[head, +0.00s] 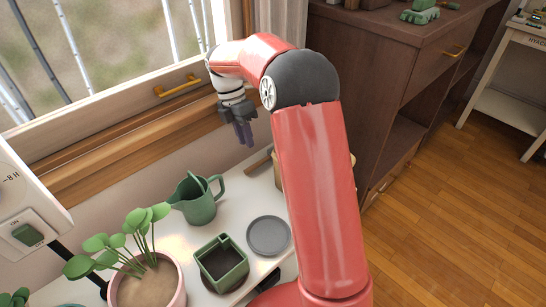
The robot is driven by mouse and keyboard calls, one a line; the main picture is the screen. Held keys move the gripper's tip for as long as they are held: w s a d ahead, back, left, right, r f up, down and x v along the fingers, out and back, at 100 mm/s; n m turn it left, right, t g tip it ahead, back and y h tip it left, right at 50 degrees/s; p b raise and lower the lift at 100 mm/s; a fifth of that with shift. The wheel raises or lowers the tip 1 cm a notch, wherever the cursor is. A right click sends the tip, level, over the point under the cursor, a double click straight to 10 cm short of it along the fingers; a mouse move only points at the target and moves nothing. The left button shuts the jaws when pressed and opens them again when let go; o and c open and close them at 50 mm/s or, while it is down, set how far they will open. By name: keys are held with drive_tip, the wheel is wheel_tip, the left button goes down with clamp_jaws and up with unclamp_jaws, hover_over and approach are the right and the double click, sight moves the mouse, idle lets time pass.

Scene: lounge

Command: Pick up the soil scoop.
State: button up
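I cannot pick out the soil scoop for certain. A brown wooden handle (258,163) shows on the white table just left of my red arm; it may belong to the scoop. Its right end runs towards a tan object (277,181) mostly hidden behind my arm. My gripper (246,141) points down with dark fingers, above and slightly left of the handle, near the window sill. It looks apart from the handle and nothing shows held. The finger gap is too small to read.
On the white table (226,225) stand a green watering can (196,203), a square green pot (221,263), a round grey dish (268,236) and a potted plant (147,286). A window handle (179,86) is left of my gripper. A dark wooden cabinet (392,75) stands right.

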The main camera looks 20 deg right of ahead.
sight(247, 171)
drive_tip(key=x, duration=0.3)
drive_tip(key=shift+w+a+f, duration=0.1)
drive_tip(key=shift+w+f, duration=0.05)
drive_tip(key=shift+w, duration=0.1)
drive_tip(key=shift+b+x, duration=0.85)
drive_tip(key=shift+x, duration=2.1)
drive_tip(key=shift+c, duration=0.3)
clamp_jaws()
